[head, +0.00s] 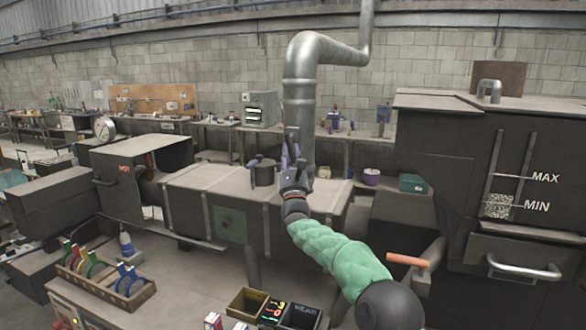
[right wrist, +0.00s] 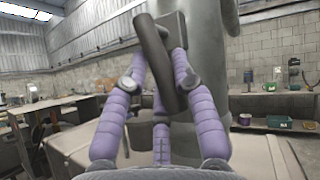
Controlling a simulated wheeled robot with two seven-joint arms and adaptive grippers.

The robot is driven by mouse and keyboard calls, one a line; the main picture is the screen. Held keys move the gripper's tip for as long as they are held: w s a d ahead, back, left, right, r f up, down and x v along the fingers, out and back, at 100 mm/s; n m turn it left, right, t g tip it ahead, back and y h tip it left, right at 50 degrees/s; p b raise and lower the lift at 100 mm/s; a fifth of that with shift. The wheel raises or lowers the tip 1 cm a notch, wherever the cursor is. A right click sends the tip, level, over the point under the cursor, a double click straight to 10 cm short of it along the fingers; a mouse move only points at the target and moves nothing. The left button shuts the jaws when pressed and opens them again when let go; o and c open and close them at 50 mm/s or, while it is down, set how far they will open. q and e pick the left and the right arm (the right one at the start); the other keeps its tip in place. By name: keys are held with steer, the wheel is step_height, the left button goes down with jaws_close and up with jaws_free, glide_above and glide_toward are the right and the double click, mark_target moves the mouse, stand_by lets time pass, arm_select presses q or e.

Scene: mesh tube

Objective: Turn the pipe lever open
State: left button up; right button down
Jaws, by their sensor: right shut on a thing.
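A thick grey metal pipe (head: 299,95) rises from the long dark machine in the middle of the head view and bends right near the top. The pipe also stands behind the fingers in the right wrist view (right wrist: 208,60). The dark pipe lever (right wrist: 154,55) slants down from a square block on the pipe. My right gripper (head: 289,158) is at the pipe's lower part. Its purple fingers (right wrist: 160,62) are closed around the lever from both sides. In the head view the lever is mostly hidden by the gripper. My left gripper is not in view.
A long dark metal machine (head: 190,190) lies below the pipe. A large dark box marked MAX and MIN (head: 455,185) stands at the right. In front are a wooden tray of coloured tools (head: 105,280) and small open bins (head: 247,301). A dark pot (head: 264,173) stands left of the gripper.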

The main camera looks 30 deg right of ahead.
steer(key=shift+w+a+f+m+g+h+b, duration=0.15)
steer(key=shift+m+g+h+b, duration=0.3)
steer(key=shift+m+h+b, duration=0.6)
steer(key=shift+w+a+m+g+h+b, duration=0.25)
steer(key=shift+m+g+h+b, duration=0.25)
steer(key=shift+m+h, duration=0.95)
steer(key=shift+w+a+f+m+g+h+b, duration=0.1)
steer(key=shift+w+m+g+h+b, duration=0.25)
steer(key=shift+m+h+b, duration=0.8)
steer(key=shift+s+r+m+p, duration=0.1)
steer(key=shift+m+p, duration=0.25)
steer(key=c, duration=1)
jaws_free()
steer(key=shift+o, duration=0.2)
steer(key=v, duration=1.2)
steer(key=shift+s, duration=0.15)
steer(key=shift+a+r, duration=0.1)
steer(key=shift+r, duration=0.1)
